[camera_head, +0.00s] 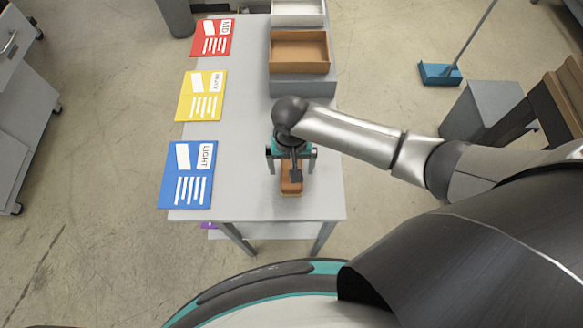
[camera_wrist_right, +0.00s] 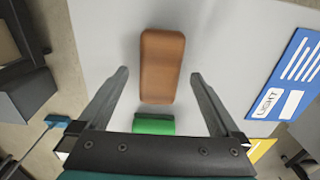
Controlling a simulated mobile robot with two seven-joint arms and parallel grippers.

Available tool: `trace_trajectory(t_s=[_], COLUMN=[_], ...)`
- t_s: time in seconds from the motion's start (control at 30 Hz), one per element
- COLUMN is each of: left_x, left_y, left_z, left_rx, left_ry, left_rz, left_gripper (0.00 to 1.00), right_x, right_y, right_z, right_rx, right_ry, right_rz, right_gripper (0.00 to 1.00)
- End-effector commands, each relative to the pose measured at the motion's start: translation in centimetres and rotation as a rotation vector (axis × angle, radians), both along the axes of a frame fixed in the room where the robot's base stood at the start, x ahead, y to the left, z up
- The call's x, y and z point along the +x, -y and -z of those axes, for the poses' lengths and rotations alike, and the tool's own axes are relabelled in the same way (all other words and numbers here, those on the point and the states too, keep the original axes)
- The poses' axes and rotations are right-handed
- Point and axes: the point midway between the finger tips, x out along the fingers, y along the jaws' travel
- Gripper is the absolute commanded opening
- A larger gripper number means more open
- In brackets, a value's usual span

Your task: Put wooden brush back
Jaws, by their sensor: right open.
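The wooden brush (camera_head: 291,188) is a brown block with rounded corners. It lies on the grey table, near the table's front end, with a pale edge along its underside. My right gripper (camera_head: 292,166) is over the table, pointing down with its fingers open. In the right wrist view the brush (camera_wrist_right: 162,64) appears between the two spread fingertips (camera_wrist_right: 159,75), with clear gaps on both sides. Its height below the fingertips is hard to judge. My left gripper is not in view.
A brown tray (camera_head: 272,56) and a white tray (camera_head: 298,20) stand at the table's far end. Red (camera_head: 211,37), yellow (camera_head: 201,95) and blue (camera_head: 188,174) cards line the left edge. A green block (camera_wrist_right: 154,124) shows near the brush. The front-left tabletop (camera_head: 235,190) is clear.

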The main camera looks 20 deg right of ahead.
Motion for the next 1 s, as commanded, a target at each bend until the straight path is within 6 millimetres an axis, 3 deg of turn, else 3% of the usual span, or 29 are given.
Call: trace_trajectory(t_s=[0.03, 0.2, 0.4, 0.6, 1.0], left_x=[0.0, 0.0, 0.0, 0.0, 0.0], left_y=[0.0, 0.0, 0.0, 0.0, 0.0], left_z=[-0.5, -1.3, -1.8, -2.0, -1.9], left_rx=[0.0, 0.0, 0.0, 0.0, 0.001], left_ry=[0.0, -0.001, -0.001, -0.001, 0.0], left_rz=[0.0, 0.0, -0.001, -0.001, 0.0], left_gripper=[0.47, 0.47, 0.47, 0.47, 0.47], right_x=[0.1, 0.1, 0.1, 0.0, 0.0], right_y=[-0.1, 0.0, 0.0, 0.0, 0.0], right_z=[-1.5, -5.1, -8.0, -9.0, -9.0], right_rx=[0.002, 0.003, 0.001, 0.0, 0.0], right_ry=[0.003, 0.002, 0.001, -0.001, -0.001], right_rz=[0.0, 0.001, 0.001, 0.002, 0.002], right_gripper=[1.0, 1.0, 1.0, 1.0, 1.0])
